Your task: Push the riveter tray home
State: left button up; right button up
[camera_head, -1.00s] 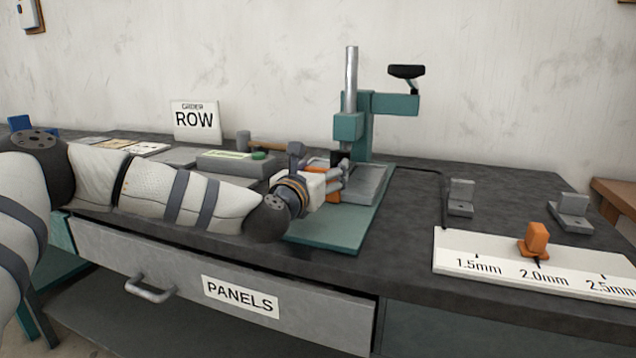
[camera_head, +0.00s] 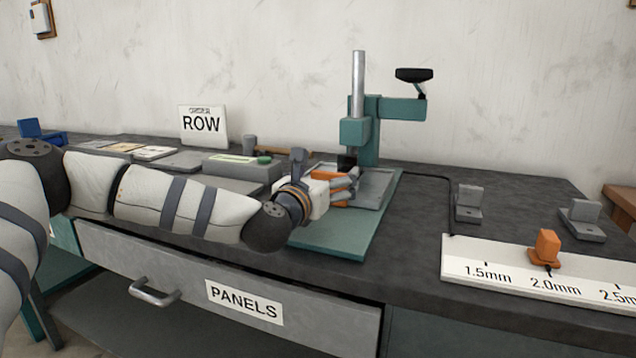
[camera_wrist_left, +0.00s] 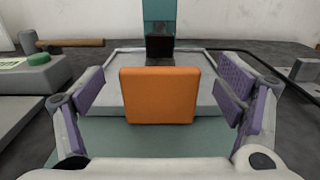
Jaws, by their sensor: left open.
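The riveter (camera_head: 360,133) is a teal press with a steel column and a black-handled lever, standing on a teal base plate (camera_head: 335,240). Its grey tray (camera_head: 379,186) sits on the base below the press head. An orange block (camera_wrist_left: 158,95), seemingly the tray's handle, is at the tray's near side. My left gripper (camera_head: 352,184) is at this orange block. In the left wrist view its fingers (camera_wrist_left: 160,98) are open, one on each side of the block, with gaps. Contact with the block cannot be told. My right gripper is not in view.
A thickness scale (camera_head: 540,268) with an orange slider (camera_head: 547,245) lies at right. Two grey brackets (camera_head: 468,202) stand behind it. A grey box with a green button (camera_head: 264,160) is left of the riveter. The PANELS drawer (camera_head: 225,290) is below the bench top.

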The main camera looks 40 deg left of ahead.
pick_arm(q)
jog(key=v, duration=1)
jog(key=shift+a, duration=0.1)
